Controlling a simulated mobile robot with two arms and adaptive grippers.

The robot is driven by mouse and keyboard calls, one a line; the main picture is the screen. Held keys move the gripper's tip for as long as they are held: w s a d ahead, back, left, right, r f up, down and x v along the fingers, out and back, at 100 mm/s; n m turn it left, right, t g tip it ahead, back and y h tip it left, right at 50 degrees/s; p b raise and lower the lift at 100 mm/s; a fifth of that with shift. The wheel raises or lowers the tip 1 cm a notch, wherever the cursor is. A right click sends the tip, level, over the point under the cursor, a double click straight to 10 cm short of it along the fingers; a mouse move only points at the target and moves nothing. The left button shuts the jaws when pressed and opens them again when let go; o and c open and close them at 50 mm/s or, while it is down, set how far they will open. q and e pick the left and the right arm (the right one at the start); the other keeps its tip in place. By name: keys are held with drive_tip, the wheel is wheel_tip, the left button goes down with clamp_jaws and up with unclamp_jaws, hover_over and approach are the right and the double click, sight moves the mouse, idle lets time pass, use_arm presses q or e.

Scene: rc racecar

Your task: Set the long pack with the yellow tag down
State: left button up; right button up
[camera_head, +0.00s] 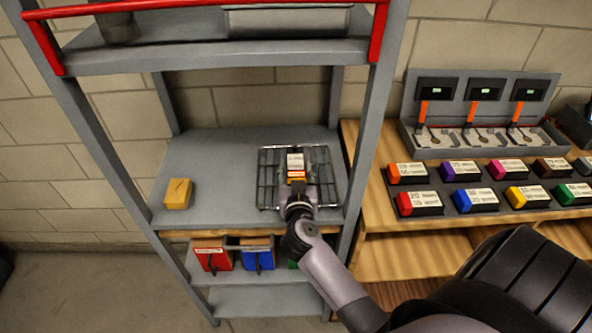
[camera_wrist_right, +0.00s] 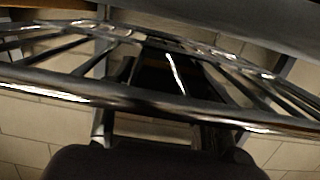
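The pack with the yellow tag (camera_head: 296,163) has a white label on top and a yellow and red end facing me. It is at the wire rack (camera_head: 265,180) on the middle shelf; whether it rests on the rack or is just above it cannot be told. My right gripper (camera_head: 297,187) is at the pack's near end, over the rack. Its fingers are too small and hidden to show whether they grip the pack. In the right wrist view, the rack's metal bars (camera_wrist_right: 150,98) cross close in front of a dark shape. My left gripper is not in view.
A yellow block (camera_head: 178,193) stands on the shelf's left, with bare shelf (camera_head: 215,165) between. Shelf posts flank the opening. At right, a bench holds rows of coloured, labelled packs (camera_head: 475,199) and a charger unit (camera_head: 480,110). Red and blue bins (camera_head: 258,260) are below.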

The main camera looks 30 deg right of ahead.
drive_tip(key=o, duration=0.3)
drive_tip(key=shift+r, duration=0.1)
drive_tip(key=shift+s+a, duration=0.15)
drive_tip(key=v, duration=1)
drive_tip(key=shift+s+a, duration=0.15)
drive_tip(key=shift+s, duration=0.15)
drive_tip(key=shift+s+a+r, duration=0.15)
drive_tip(key=shift+s+a, duration=0.1)
drive_tip(key=shift+s, duration=0.15)
